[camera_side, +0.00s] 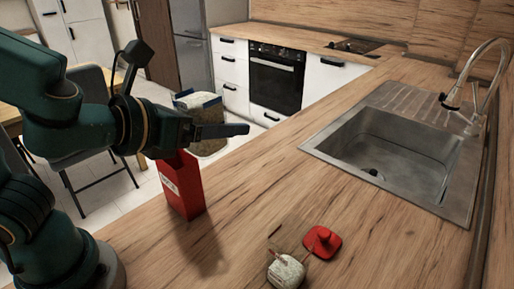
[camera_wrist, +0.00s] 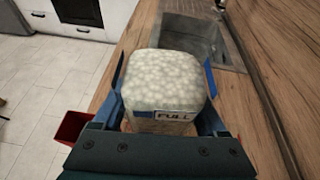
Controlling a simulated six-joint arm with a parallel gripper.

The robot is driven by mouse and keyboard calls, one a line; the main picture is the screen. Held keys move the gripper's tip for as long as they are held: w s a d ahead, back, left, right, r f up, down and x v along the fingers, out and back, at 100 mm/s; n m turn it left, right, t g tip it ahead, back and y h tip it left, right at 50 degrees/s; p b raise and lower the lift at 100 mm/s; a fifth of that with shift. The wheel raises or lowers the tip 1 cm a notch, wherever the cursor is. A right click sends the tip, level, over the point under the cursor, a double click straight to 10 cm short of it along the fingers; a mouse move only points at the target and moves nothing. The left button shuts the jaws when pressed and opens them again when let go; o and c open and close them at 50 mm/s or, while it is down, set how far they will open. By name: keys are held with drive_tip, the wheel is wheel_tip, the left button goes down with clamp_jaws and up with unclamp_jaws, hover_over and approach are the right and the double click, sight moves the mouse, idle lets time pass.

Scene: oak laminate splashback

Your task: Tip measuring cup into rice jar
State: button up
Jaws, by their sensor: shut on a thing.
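The measuring cup (camera_wrist: 165,85) is a clear, squarish vessel packed with pale rice, with a FULL label on its near side. My gripper (camera_side: 236,130) is shut on it, with a finger on each side in the wrist view. The cup also shows in the side view (camera_side: 206,111), partly hidden behind a finger. It is off the counter; its exact tilt is hard to tell. The red jar (camera_side: 184,188) stands upright on the counter below my gripper. Its dark open top shows at lower left in the wrist view (camera_wrist: 74,126), beside the cup, not under it.
A red lid with a knob (camera_side: 322,241) lies on the wooden counter (camera_side: 250,205). A small pale lump-like object (camera_side: 286,271) with thin sticks is beside it. The steel sink (camera_side: 395,145) is at right.

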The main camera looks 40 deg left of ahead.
drive_tip(key=n+y, duration=0.1)
drive_tip(key=f+n+y, duration=0.1)
drive_tip(key=s+f+n+y, duration=0.1)
drive_tip(key=shift+a+f+g+y, duration=0.15)
drive_tip(key=shift+a+g+y, duration=0.15)
drive_tip(key=s+d+f+n+g+y, duration=0.2)
drive_tip(key=s+f+n+g, duration=0.2)
drive_tip(key=s+n+g, duration=0.65)
drive_tip(key=s+d+f+n+g+y, duration=0.2)
drive_tip(key=s+f+n+g, duration=0.3)
drive_tip(key=n+g, duration=1)
drive_tip(key=s+d+r+n+t+h, duration=0.2)
drive_tip(key=d+r+n+h, duration=0.4)
drive_tip(key=d+n+h, duration=0.8)
drive_tip(key=w+d+r+n+t+h, duration=0.1)
drive_tip(key=w+r+n+t+h, duration=0.3)
drive_tip(key=w+n+t+h, duration=0.3)
drive_tip(key=shift+w+d+r+n+t, duration=0.2)
drive_tip(key=shift+w+n+t, duration=0.55)
drive_tip(key=shift+w+n, duration=1.6)
